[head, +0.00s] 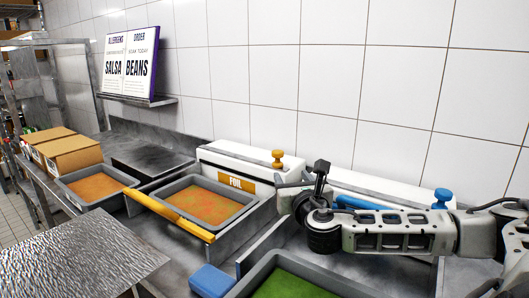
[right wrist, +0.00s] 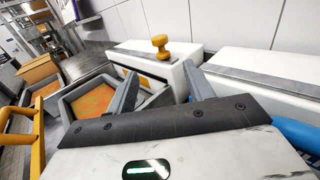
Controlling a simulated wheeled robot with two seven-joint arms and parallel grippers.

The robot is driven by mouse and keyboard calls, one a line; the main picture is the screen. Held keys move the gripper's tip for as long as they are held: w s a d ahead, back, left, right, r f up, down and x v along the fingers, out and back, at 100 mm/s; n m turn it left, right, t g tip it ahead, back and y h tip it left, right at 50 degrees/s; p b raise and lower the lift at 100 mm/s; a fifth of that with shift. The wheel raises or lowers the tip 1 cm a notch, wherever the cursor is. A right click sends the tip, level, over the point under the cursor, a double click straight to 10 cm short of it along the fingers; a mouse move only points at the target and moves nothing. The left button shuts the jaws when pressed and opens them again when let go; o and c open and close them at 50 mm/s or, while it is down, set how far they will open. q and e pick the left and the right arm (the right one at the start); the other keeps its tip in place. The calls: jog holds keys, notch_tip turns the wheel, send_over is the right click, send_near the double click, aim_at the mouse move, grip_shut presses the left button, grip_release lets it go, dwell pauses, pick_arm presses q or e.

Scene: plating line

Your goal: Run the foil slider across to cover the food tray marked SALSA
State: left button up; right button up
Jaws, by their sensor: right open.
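The foil unit is a white box (head: 240,160) with a yellow FOIL label, standing against the wall behind a grey tray of orange-red food (head: 205,203). A yellow knob (head: 278,158) stands on its top; it also shows in the right wrist view (right wrist: 160,46). A yellow bar (head: 170,215) runs along the tray's front. My right gripper (head: 286,196) is beside the unit's right end. In the right wrist view its two fingers (right wrist: 163,86) are apart and empty, with the knob beyond them, not touched. No SALSA mark is readable on the trays. My left gripper is not in view.
Another orange tray (head: 95,188) and cardboard boxes (head: 68,155) are at left.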

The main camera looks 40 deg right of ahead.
aim_at(279, 157)
jog(key=shift+d+r, duration=0.1)
jog(key=shift+d, duration=0.05)
jog(key=p+x, duration=0.1)
jog(key=x, duration=1.4)
jog(key=shift+w+f+p, duration=0.2)
jog(key=shift+w+p, duration=0.1)
jog(key=shift+w, duration=0.05)
grip_shut()
jog(key=shift+w, duration=0.1)
